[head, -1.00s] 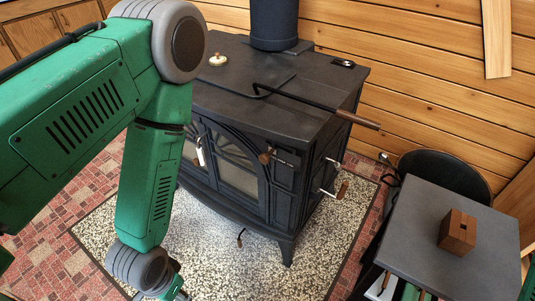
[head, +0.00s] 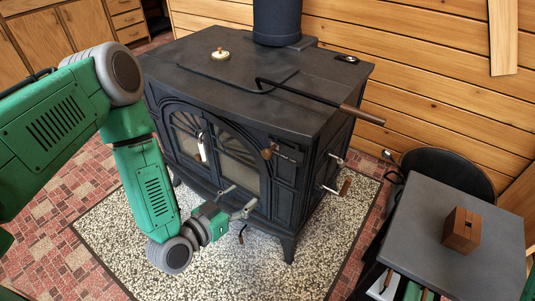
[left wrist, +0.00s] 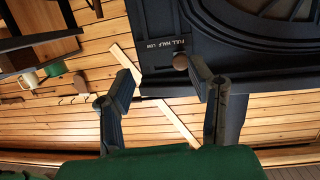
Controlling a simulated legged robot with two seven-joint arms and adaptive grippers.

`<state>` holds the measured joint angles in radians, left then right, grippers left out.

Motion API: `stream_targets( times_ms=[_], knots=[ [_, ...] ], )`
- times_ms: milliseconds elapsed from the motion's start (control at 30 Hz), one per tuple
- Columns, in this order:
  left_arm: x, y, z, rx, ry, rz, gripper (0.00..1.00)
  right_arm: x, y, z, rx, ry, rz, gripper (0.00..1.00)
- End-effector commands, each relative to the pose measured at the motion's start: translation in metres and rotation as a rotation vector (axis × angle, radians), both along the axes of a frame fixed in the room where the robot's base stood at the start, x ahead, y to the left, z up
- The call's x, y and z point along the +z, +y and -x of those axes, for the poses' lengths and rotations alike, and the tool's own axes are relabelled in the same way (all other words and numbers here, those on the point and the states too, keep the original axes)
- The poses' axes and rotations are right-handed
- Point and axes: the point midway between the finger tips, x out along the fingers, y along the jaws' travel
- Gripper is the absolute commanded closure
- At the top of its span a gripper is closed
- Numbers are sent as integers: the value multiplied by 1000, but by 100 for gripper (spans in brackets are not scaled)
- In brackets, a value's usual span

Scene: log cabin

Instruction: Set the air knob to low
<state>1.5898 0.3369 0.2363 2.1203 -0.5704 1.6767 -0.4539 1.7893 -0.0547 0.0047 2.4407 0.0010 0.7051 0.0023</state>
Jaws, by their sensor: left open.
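The air knob (head: 267,153) is a small brown ball on the front of the black stove (head: 310,120), near its right corner. In the left wrist view the knob (left wrist: 180,61) sits just below the right part of a small white label with FULL, HALF and LOW marks. My left gripper (head: 240,199) is open and empty in front of the stove, below the knob in the head view. In the left wrist view the gripper's (left wrist: 162,75) right finger is close to the knob, with no clear contact. My right gripper is not in view.
A poker (head: 310,98) with a wooden handle lies on the stove top, jutting past its right edge. Glass doors with a white handle (head: 202,147) are left of the knob. A grey side table (head: 440,205) with a wooden block (head: 461,230) stands at right.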

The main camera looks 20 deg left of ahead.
Motion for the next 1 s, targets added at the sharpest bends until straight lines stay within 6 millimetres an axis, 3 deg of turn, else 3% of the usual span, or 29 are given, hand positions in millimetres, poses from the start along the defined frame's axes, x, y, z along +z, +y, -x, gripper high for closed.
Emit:
stream_targets(
  times_ms=[100,200,367,800,1000],
  knots=[
    [21,15,-14,47,-153,13,52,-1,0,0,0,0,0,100],
    [29,18,-19,61,-203,15,52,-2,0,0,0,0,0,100],
    [30,13,-38,62,-212,15,52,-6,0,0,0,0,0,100],
    [28,-10,-123,62,-206,15,52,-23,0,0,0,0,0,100],
    [29,-16,-144,60,-204,16,52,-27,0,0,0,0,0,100]
  ],
)
